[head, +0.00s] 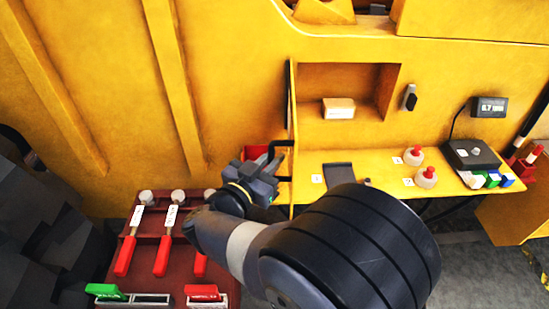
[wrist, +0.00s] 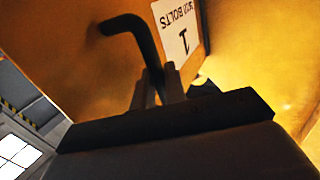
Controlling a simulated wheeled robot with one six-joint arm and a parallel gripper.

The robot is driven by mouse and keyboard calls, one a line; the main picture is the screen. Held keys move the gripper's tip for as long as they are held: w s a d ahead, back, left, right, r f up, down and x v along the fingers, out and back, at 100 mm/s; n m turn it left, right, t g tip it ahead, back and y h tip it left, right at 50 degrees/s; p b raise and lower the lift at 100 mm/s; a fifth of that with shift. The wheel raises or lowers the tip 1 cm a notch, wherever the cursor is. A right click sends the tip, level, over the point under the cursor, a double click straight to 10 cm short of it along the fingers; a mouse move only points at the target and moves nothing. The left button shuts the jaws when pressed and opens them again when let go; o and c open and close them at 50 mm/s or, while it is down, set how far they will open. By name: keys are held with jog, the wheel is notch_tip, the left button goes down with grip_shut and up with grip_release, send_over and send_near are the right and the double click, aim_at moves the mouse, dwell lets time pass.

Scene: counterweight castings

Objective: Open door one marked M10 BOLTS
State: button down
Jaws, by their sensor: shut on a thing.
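Door one (wrist: 185,28), a yellow panel with a white label reading 1 and BOLTS, shows at a tilt in the wrist view. In the head view the door (head: 292,105) stands swung out from the yellow wall, nearly edge-on. Its black bar handle (wrist: 150,45) also shows in the head view (head: 281,143). My gripper (wrist: 158,88) is shut on the handle, with the bar between its fingers. In the head view my gripper (head: 273,167) is left of the door. The recess (head: 350,75) right of the door is uncovered and holds a small tan box (head: 338,108).
A red rack (head: 143,257) with red-handled tools stands at lower left.

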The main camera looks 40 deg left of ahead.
jog(key=shift+r, duration=0.25)
jog(key=c, duration=1.5)
grip_release()
jog(key=shift+w+f, duration=0.1)
jog(key=shift+f, duration=0.05)
jog(key=shift+c, duration=0.2)
jog(key=s+b, duration=0.1)
jog(key=s, duration=0.9)
jog(key=shift+s+d+b, duration=0.4)
jog(key=w, duration=0.3)
jog(key=w+p, duration=0.1)
jog(key=w, duration=0.7)
jog(key=shift+a+f+p, duration=0.1)
jog(key=shift+a+p, duration=0.25)
jog(key=shift+s, duration=0.1)
jog(key=shift+d+r, duration=0.1)
jog(key=shift+r, duration=0.1)
